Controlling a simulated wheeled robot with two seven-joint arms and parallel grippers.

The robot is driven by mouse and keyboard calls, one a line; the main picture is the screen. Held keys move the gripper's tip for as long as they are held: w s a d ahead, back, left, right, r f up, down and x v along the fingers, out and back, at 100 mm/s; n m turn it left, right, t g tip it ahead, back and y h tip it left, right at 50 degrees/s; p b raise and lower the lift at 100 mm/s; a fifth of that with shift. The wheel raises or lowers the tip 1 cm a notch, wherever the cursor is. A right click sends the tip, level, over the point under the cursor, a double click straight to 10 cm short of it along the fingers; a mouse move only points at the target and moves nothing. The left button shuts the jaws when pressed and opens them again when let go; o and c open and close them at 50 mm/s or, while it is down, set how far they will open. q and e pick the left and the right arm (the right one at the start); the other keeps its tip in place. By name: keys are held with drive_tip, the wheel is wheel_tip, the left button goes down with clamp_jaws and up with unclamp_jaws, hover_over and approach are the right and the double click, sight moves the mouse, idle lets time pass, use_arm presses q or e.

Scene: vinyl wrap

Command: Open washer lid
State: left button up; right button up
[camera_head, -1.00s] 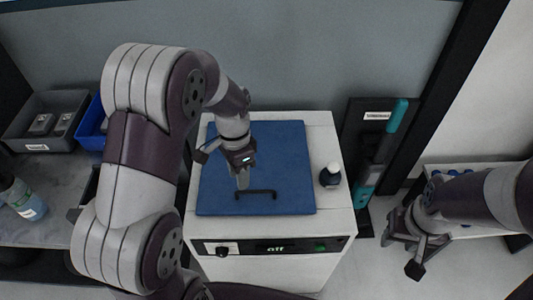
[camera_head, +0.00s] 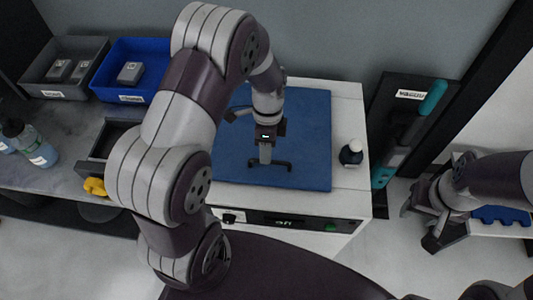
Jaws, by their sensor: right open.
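The washer (camera_head: 345,197) is a white box with a dark control panel on its front. Its blue lid (camera_head: 315,135) lies flat and closed on top. A dark bar handle (camera_head: 284,166) is near the lid's front edge. My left gripper (camera_head: 266,158) points down at the middle of the handle, overlapping it in the picture. Its fingertips are too small to show whether they are open or shut, or touching the handle. My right gripper (camera_head: 424,226) is open and empty, to the right of the washer.
A dark board with a teal tool (camera_head: 432,100) stands further right. Grey (camera_head: 88,47) and blue (camera_head: 157,55) bins and bottles (camera_head: 42,155) are on the left counter.

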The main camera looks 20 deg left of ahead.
use_arm(q)
drive_tip(key=shift+s+f, duration=0.2)
drive_tip(key=shift+f, duration=1)
clamp_jaws()
drive_tip(key=w+a+r+p, duration=0.1)
drive_tip(key=w+r+p, duration=0.3)
drive_tip(key=r+p, duration=0.3)
drive_tip(key=w+a+r+p, duration=0.1)
drive_tip(key=w+r+p, duration=0.4)
drive_tip(key=r, duration=0.5)
drive_tip(key=shift+w+a+r+p, duration=0.3)
drive_tip(key=shift+r+p, duration=0.1)
drive_tip(key=shift+p, duration=0.7)
drive_tip(key=shift+s, duration=0.1)
